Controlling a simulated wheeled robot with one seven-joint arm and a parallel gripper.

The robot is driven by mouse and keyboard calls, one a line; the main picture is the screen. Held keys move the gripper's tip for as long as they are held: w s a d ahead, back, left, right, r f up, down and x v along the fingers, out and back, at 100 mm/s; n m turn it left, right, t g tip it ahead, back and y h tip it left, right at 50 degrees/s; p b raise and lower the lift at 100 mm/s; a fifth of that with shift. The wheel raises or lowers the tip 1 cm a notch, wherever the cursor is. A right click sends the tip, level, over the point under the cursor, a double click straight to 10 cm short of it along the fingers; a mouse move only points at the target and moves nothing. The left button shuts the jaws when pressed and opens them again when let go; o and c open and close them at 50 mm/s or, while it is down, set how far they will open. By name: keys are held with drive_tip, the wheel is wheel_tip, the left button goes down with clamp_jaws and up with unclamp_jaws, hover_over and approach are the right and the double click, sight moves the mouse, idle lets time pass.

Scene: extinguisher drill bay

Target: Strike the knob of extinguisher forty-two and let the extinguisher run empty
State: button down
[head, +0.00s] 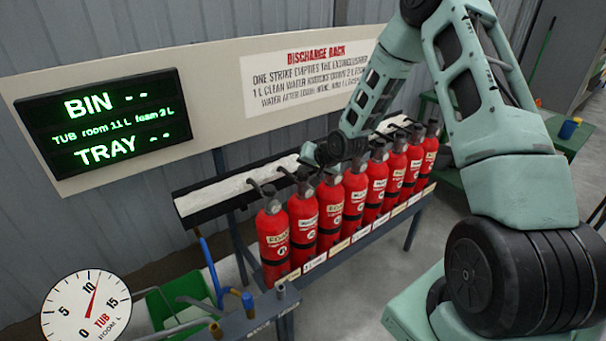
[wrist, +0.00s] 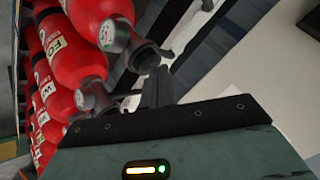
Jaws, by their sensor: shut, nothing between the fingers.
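A row of several red extinguishers (head: 330,215) stands on the rack, each with a dark valve head and a pale label. Some labels seem to read FOAM. I cannot read the numbers, so I cannot tell which is forty-two. My gripper (head: 318,155) is shut and empty, over the valve heads near the third extinguisher from the left. In the wrist view, my closed fingers (wrist: 158,88) are close to a valve head (wrist: 120,38) with a round gauge. I cannot tell whether they touch it. The knobs are not clearly seen.
A white trough (head: 230,196) runs behind the extinguishers. The green-lit display (head: 105,125) shows dashes for BIN and TRAY, and TUB room about 11 L. The dial (head: 86,305) points near 11. A green tub (head: 190,290) stands at lower left. A sign (head: 310,75) hangs behind.

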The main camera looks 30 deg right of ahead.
sight(305, 176)
drive_tip(key=shift+f, duration=0.4)
drive_tip(key=shift+r, duration=0.45)
wheel_tip(305, 176, up, 6)
drive_tip(key=p, duration=0.5)
drive_tip(key=shift+r, duration=0.1)
drive_tip(key=shift+a, duration=0.1)
idle(0.8)
